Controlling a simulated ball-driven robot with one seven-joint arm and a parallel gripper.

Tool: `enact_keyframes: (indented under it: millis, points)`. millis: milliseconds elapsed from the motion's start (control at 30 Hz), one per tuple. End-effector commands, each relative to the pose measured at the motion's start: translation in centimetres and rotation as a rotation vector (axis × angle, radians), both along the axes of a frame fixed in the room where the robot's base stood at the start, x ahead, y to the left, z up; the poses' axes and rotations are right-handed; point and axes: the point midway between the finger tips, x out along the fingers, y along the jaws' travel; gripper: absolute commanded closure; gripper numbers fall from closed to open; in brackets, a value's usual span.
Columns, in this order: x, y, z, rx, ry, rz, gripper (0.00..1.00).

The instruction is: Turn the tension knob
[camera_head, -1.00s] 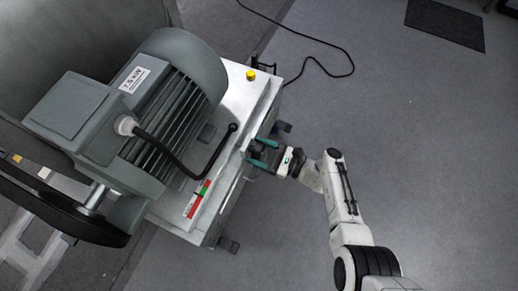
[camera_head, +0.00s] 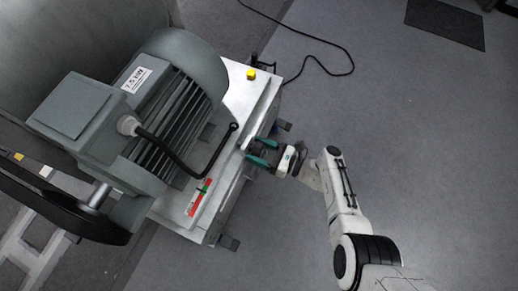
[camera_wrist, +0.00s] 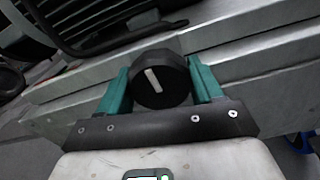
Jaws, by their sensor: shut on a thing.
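The tension knob (camera_wrist: 160,79) is a round black knob with a white pointer line, on the side of the metal base. In the wrist view its line leans slightly left of upright. My gripper (camera_wrist: 162,84) has its two green fingers on either side of the knob, shut on it. In the head view my gripper (camera_head: 257,152) reaches the base's right side, and the knob is mostly hidden there. A red and green scale (camera_head: 199,197) lies on the base top, with the green part near its upper middle.
A large grey motor (camera_head: 150,110) stands on the pale metal base (camera_head: 240,100). A yellow button (camera_head: 251,74) is on the base's far corner. A black cable (camera_head: 325,45) lies on the floor. A dark mat (camera_head: 445,24) is at the top right. The floor at right is clear.

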Motion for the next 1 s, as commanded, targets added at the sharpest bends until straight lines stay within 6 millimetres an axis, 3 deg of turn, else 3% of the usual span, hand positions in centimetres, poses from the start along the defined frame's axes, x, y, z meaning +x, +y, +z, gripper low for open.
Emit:
enact_keyframes:
  millis: [300,567,767,1000]
  points:
    - [-0.1,-0.1,-0.3,-0.005,0.003,-0.003,0.1]
    - [-0.1,-0.2,-0.1,-0.003,0.001,-0.002,0.1]
    - [-0.9,-2.6,0.0,-0.002,0.003,-0.006,0.1]
    - [-2.5,-7.0,-0.1,-0.002,0.003,-0.008,0.1]
